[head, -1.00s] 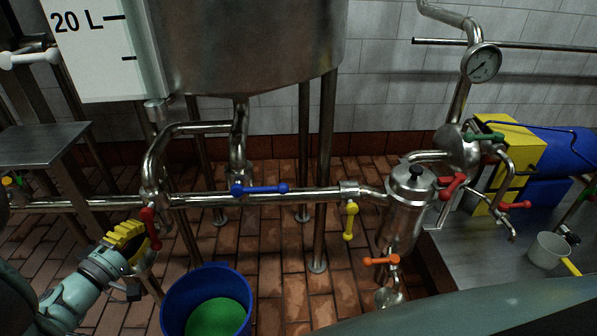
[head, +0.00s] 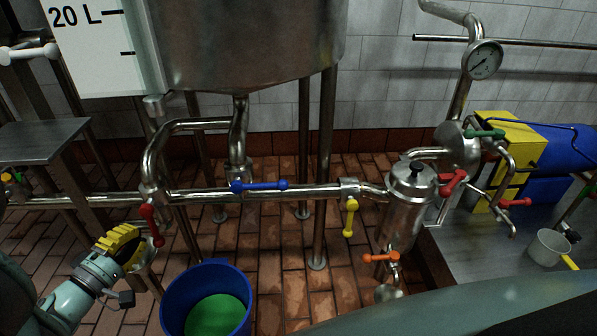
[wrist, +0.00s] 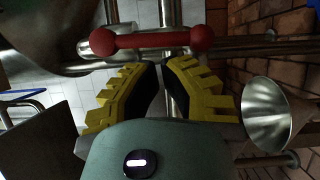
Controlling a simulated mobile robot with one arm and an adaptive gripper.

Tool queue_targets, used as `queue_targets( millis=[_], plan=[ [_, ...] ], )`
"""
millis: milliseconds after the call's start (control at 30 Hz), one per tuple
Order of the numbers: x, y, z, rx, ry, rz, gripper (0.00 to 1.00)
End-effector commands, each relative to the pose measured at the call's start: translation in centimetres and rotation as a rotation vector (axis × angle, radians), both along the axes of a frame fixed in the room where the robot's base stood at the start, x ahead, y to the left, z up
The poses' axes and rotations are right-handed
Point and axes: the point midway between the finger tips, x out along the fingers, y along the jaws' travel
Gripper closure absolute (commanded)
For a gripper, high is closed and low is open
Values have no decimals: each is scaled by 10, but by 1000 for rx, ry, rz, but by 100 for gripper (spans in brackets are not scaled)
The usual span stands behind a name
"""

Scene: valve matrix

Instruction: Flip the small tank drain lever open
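A red lever (head: 152,225) with round knobs at both ends sits on the left part of the steel pipe, slanting steeply down in the head view. In the wrist view the red lever (wrist: 150,41) lies crosswise just beyond my fingertips. My gripper (head: 127,239) has yellow ridged fingers and is just left of and below the lever, apart from it. In the wrist view my gripper (wrist: 162,65) has its fingertips nearly together, with nothing seen between them. No label shows which lever is the small tank drain.
A blue bucket (head: 169,312) with green inside stands right of my gripper. A steel funnel (wrist: 268,115) is right of the fingers. Other levers are blue (head: 258,186), yellow (head: 350,218) and orange (head: 381,257). A large steel tank (head: 240,50) hangs above.

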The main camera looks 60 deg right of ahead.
Motion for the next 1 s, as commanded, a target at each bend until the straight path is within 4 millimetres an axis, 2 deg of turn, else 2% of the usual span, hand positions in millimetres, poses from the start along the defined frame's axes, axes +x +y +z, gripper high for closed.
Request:
queue_targets(
  millis=[200, 433, 600, 1000],
  plan=[
    [-8, 48, -2, 7, 0, 10, 100],
    [-17, 84, -3, 4, 2, 7, 100],
    [-20, 95, -2, 0, 1, 5, 100],
    [-21, 96, -2, 1, 0, 4, 100]
  ],
)
